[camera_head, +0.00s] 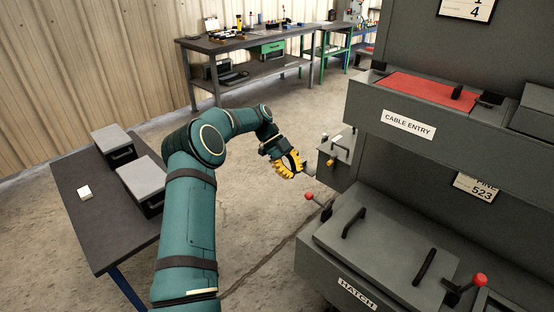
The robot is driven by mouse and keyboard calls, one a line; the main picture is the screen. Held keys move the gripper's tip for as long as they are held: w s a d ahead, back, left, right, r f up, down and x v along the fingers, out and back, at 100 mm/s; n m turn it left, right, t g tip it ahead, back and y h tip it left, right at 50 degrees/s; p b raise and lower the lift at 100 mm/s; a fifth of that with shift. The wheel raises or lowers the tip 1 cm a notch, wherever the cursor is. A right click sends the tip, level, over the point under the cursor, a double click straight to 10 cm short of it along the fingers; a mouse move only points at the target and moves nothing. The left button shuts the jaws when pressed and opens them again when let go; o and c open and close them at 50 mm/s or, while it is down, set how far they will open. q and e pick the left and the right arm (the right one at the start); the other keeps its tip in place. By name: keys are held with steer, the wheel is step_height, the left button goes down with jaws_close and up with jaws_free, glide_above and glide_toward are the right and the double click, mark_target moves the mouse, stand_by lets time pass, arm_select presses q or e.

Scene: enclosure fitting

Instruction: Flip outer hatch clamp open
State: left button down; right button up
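A grey hatch lid (385,245) with two black handles lies on the low unit marked HATCH at the lower right. One clamp with a red knob (309,196) is at the lid's left side, its lever slanting down to the right. Another clamp with a red knob (479,280) is at the lid's right side. I cannot tell which is called outer. My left gripper (297,164), with yellow fingers, is above and slightly left of the left clamp's knob, apart from it. Its finger opening is too small to judge. My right gripper is out of view.
A small grey box with a yellow-orange part (331,162) juts from the unit just right of my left gripper. A CABLE ENTRY shelf (430,150) overhangs behind the hatch. A dark table (85,225) with two grey cases stands left. Open floor lies between.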

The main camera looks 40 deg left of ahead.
arm_select(q)
steer(key=shift+a+r+p, duration=0.1)
steer(key=shift+a+r, duration=0.15)
steer(key=shift+a, duration=0.6)
steer(key=shift+a+r+p, duration=0.15)
steer(key=shift+a+r, duration=0.15)
steer(key=shift+a, duration=0.5)
steer(key=shift+a+r+p, duration=0.1)
steer(key=shift+a+r, duration=0.15)
steer(key=shift+a, duration=0.6)
